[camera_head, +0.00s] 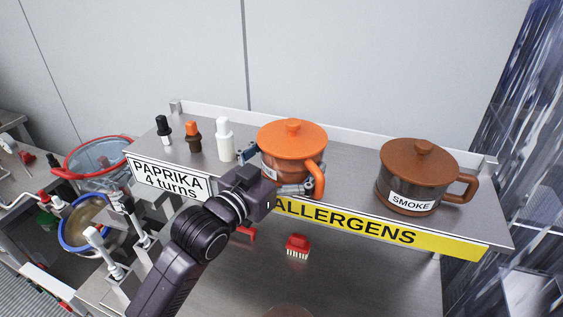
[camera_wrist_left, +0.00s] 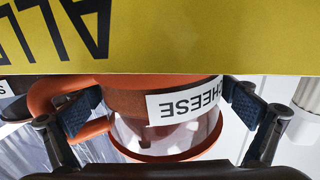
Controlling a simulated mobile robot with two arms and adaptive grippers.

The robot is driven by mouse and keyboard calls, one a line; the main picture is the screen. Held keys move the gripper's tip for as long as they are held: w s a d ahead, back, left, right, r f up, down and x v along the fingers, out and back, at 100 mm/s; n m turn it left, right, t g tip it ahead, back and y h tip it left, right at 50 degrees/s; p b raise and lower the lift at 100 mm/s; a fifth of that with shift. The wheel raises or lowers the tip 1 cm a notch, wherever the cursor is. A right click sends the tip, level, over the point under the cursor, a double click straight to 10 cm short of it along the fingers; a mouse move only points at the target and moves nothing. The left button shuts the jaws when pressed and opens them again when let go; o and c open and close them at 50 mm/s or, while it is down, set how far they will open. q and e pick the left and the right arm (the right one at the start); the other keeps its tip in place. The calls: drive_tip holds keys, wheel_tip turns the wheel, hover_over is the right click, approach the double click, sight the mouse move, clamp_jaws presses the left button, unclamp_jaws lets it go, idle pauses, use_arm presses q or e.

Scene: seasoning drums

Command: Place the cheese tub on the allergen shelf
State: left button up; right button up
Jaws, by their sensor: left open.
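The cheese tub (camera_head: 292,138) has an orange lid, a knob and an orange handle, and it is at the allergen shelf (camera_head: 345,185), behind the yellow ALLERGENS sign (camera_head: 345,222). Its base is hidden in the head view, but it looks upright and resting on the shelf. My left gripper (camera_head: 279,172) is open, with one finger on each side of the tub. The left wrist view shows the tub's CHEESE label (camera_wrist_left: 187,104) upside down between the two fingers; the right-hand finger is close to the wall. I cannot tell whether either finger touches. My right gripper is out of view.
A brown SMOKE tub (camera_head: 410,178) stands to the right on the shelf. A white bottle (camera_head: 224,140), an orange-capped bottle (camera_head: 194,135) and a black-capped bottle (camera_head: 163,130) stand to the left. A red brush (camera_head: 297,245) lies below. Shelf between the tubs is free.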

sight(273, 170)
use_arm(q)
drive_tip(key=shift+s+a+f, duration=0.1)
drive_tip(key=shift+s+a, duration=0.1)
drive_tip(key=shift+s, duration=0.15)
drive_tip(key=b+v, duration=0.3)
drive_tip(key=v, duration=0.7)
drive_tip(key=shift+s+a+b, duration=0.3)
drive_tip(key=shift+s, duration=0.25)
